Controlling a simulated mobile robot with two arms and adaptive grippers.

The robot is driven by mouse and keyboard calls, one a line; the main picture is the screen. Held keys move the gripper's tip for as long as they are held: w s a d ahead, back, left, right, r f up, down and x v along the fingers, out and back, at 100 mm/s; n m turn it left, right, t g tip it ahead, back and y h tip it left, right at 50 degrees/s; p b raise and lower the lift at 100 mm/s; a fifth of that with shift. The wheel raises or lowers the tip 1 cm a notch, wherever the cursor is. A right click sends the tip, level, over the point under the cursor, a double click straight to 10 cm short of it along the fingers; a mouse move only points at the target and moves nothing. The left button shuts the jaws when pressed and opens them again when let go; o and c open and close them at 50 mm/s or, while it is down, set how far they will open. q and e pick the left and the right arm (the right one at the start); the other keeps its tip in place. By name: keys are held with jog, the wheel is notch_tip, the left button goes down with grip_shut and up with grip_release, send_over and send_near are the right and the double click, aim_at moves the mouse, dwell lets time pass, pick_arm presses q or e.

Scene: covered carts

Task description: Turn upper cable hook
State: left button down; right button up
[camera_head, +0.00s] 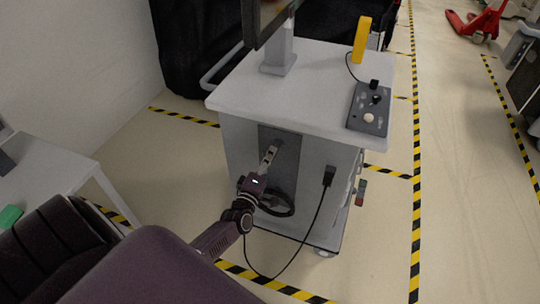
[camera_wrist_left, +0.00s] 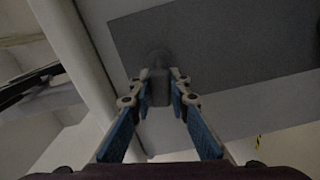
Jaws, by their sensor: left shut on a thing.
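The grey cart (camera_head: 232,150) has a darker panel (camera_head: 291,150) on its side. The upper cable hook (camera_wrist_left: 158,62) is a grey knob-like piece standing out from this panel in the left wrist view. My left gripper (camera_head: 271,151) reaches up to it from below left. In the left wrist view its two blue-padded fingers (camera_wrist_left: 159,88) are closed on the hook's sides. In the head view the gripper mostly hides the hook. A black coiled cable (camera_head: 283,209) hangs below, partly behind my left wrist. My right gripper is not in view.
A black plug (camera_head: 329,176) sits on the cart side, its cable looping down to the floor. The cart top carries a control box (camera_head: 369,108), a yellow handheld piece (camera_head: 361,40) and a monitor stand (camera_head: 279,55). A white table (camera_head: 45,180) stands left; striped floor tape surrounds the cart.

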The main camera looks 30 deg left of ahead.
pick_arm(q)
jog(key=m, duration=0.3)
jog(key=shift+d+r+m+p, duration=0.1)
jog(key=shift+m+p, duration=0.3)
jog(key=m+p, duration=0.1)
jog(key=m, duration=0.3)
jog(key=shift+d+m, duration=0.1)
jog(key=shift+m, duration=0.2)
jog(key=m, duration=0.4)
jog(key=shift+d, duration=0.1)
jog(key=shift+d+m+p, duration=0.1)
jog(key=shift+m+p, duration=0.25)
jog(key=shift+m, duration=1.25)
jog(key=c, duration=1.8)
grip_release()
jog(key=shift+r, duration=0.1)
jog(key=v, duration=1.2)
